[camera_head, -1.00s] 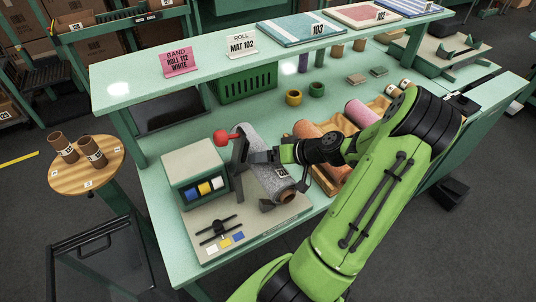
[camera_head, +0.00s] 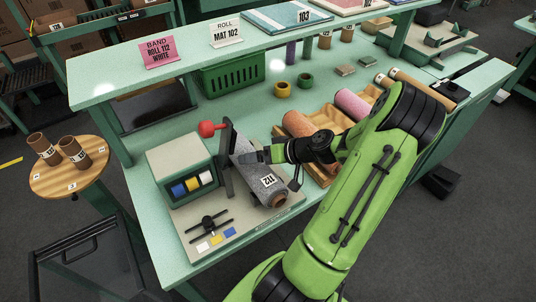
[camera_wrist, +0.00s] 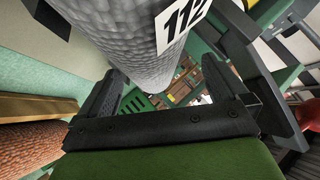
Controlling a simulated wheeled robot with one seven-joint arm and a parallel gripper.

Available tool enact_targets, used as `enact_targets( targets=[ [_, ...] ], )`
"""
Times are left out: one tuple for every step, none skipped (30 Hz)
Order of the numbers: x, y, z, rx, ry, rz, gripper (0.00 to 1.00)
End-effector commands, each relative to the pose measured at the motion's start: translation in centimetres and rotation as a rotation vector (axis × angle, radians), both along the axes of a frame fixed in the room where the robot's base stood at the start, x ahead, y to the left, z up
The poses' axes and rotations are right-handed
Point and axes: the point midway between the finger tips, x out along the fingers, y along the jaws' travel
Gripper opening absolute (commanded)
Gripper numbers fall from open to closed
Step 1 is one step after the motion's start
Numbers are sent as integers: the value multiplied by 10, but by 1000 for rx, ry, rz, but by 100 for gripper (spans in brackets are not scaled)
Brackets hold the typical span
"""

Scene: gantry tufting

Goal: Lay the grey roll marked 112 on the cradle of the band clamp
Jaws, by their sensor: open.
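The grey roll marked 112 (camera_head: 262,185) lies slanted over the base of the band clamp (camera_head: 182,213), to the right of its green box. It appears to rest on the cradle, but the roll hides the cradle and the contact. My gripper (camera_head: 256,156) is at the upper right side of the roll, close to it. In the wrist view the roll (camera_wrist: 135,45) fills the upper middle, with its 112 label facing me. My gripper (camera_wrist: 163,85) is open there, one finger either side of a gap; whether the fingers touch the roll cannot be told.
The clamp's dark upright (camera_head: 227,160) and red knob (camera_head: 208,128) stand close left of the roll. A wooden rack (camera_head: 325,168) with orange and pink rolls lies to the right. A shelf (camera_head: 110,90) with signs overhangs the table's back. A round stand (camera_head: 42,178) holds brown tubes.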

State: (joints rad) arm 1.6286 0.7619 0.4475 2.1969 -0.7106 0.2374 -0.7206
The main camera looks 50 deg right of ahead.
Motion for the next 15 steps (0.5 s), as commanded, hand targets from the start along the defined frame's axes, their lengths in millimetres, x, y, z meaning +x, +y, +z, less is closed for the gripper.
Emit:
enact_targets(
  targets=[
    [-6,-3,4,-2,0,-5,100],
    [-10,-5,8,-3,0,-4,100],
    [-17,-8,13,-5,1,-6,100],
    [-24,-10,17,-5,1,-7,100],
    [-30,-13,22,-5,1,-7,100],
    [-40,-16,29,-5,1,-7,100],
    [-47,-19,33,-5,1,-8,100],
    [-53,-21,38,-5,1,-7,100],
    [-63,-24,45,-6,1,-8,100],
    [-69,-27,50,-6,1,-8,100],
    [-76,-29,54,-6,0,-8,100],
    [-85,-32,60,-6,1,-8,100],
    [-91,-34,64,-6,0,-7,100],
    [-96,-36,68,-5,0,-5,100],
    [-103,-38,73,-5,1,-6,100]
  ],
)
